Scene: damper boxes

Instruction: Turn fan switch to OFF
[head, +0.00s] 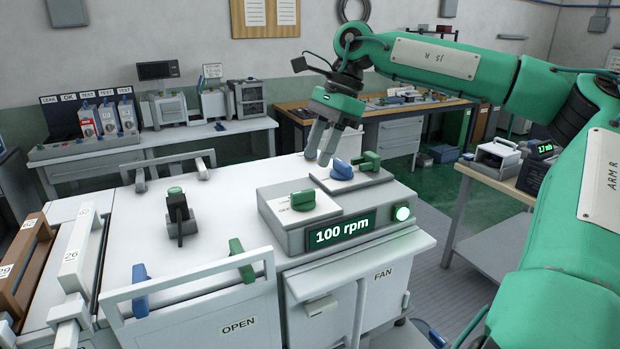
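The fan control box (290,232) stands on the white cabinet, above the FAN label. Its display (342,232) reads 100 rpm, and a round lamp (402,213) beside it glows green-white. On top are a green knob (303,200) on the left plate, a blue knob (342,169) and a green switch (368,161) on the right. I cannot read which of these is the fan switch. My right gripper (318,159) points down just left of the blue knob; its fingers are close together and I cannot tell whether they touch the knob. My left gripper is out of view.
A black lever (180,214) stands on the cabinet top to the left. A handrail (190,277) with blue and green latches crosses the front panel marked OPEN. Workbenches line the back wall.

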